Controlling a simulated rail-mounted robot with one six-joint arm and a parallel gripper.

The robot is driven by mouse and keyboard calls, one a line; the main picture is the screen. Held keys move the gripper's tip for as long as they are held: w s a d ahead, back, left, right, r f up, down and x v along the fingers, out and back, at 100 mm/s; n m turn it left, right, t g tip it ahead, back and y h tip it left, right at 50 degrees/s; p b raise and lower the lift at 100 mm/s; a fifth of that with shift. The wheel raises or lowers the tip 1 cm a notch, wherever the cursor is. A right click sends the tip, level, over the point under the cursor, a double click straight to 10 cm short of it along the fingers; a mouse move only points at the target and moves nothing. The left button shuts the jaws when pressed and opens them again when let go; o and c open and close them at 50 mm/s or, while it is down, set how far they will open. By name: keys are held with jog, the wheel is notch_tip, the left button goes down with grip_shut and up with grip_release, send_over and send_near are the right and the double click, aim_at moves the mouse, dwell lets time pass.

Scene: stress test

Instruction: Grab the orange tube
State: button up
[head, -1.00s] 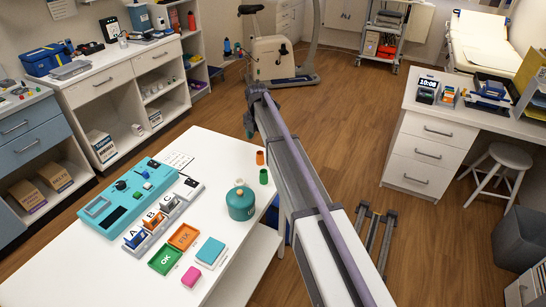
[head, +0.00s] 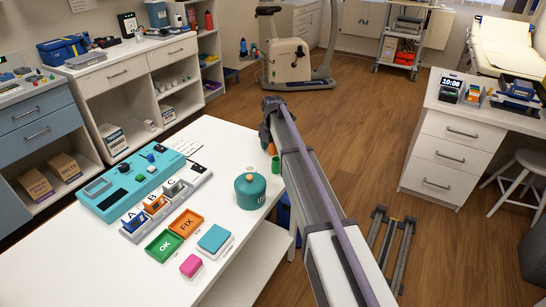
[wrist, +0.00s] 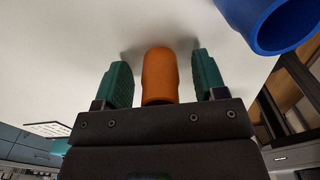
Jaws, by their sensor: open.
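The orange tube (wrist: 159,75) stands between my gripper's two green finger pads in the wrist view. A gap shows on each side of it, so the open gripper (wrist: 162,68) is around the tube without visibly pressing on it. In the head view the orange tube (head: 271,149) is near the white table's far right edge, partly hidden by my gripper (head: 268,138). The fingertips cannot be made out there.
A blue hollow cylinder (wrist: 270,22) is at the upper right of the wrist view. A teal round container (head: 250,191) and letter-marked trays (head: 165,206) are on the table (head: 95,268).

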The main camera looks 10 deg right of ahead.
jog(key=shift+r, duration=0.15)
jog(key=c, duration=1)
